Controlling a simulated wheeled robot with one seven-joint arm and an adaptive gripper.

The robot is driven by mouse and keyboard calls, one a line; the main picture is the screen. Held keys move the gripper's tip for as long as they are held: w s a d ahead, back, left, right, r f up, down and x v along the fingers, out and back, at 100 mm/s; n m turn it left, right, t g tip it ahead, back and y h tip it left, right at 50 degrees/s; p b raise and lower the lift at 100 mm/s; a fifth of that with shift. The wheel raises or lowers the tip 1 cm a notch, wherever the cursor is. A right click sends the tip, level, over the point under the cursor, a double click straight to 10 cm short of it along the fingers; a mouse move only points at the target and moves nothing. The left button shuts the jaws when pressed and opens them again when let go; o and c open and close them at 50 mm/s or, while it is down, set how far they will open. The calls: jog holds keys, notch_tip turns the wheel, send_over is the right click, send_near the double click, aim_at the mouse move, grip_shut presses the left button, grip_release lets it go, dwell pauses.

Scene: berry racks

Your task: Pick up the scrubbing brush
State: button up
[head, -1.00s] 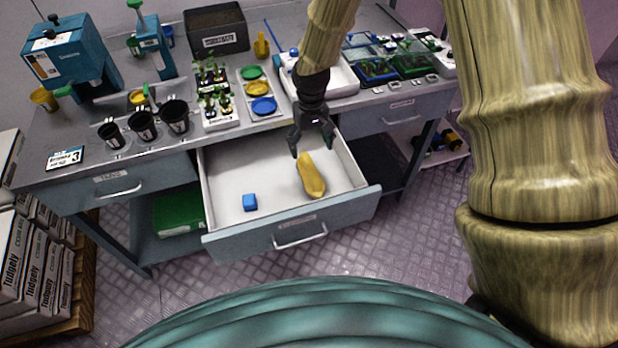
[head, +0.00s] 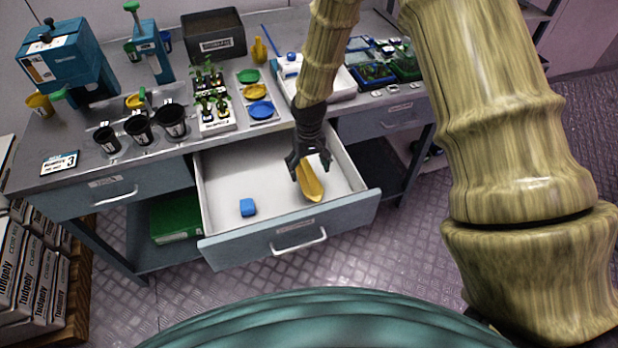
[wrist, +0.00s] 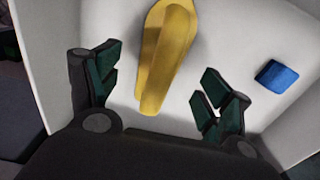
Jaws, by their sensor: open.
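A long yellow object (head: 311,186) lies in the open drawer, below my gripper. No bristles show on it, so I cannot tell whether it is the scrubbing brush. My gripper (head: 309,174) is open, low over this object, and partly hides its far end. In the wrist view, the yellow object (wrist: 165,55) shows between the spread dark green fingers (wrist: 160,78), with a gap on each side. A small blue block (head: 248,207) lies in the drawer to the left. It also shows at the right in the wrist view (wrist: 277,75).
The drawer's front wall (head: 345,218) and side walls stand around the gripper. On the bench above are black pots (head: 138,129), a seedling tray (head: 216,112), coloured dishes (head: 260,110) and a white tray (head: 340,82). The drawer floor is otherwise clear.

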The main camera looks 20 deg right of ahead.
jog(key=shift+f+p, duration=1)
jog(key=shift+f, duration=1.55)
jog(key=c, duration=1.3)
jog(key=shift+o, duration=0.2)
jog(key=shift+r+b, duration=1.25)
jog(key=shift+r, duration=3.75)
